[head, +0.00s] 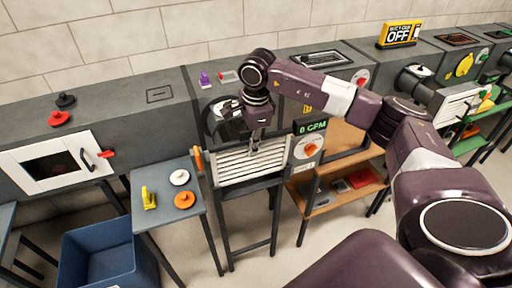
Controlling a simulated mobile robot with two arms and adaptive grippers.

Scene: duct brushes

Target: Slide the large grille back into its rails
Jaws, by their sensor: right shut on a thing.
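The large white slatted grille (232,168) lies tilted on a dark stand at the front of the grey duct, below a round dark opening (216,122). My right gripper (255,149) reaches down over the grille's right part and is shut on it. The fingertips are small and partly dark, so the exact grip is hard to make out. The rails are not clearly visible. My left gripper is not in view.
A side table (160,217) at left holds a yellow brush-like piece, a white knob and an orange knob. A blue bin (92,262) stands on the floor. A "0 GPM" display (311,127) is right of the grille. An orange shelf (332,199) stands beyond it.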

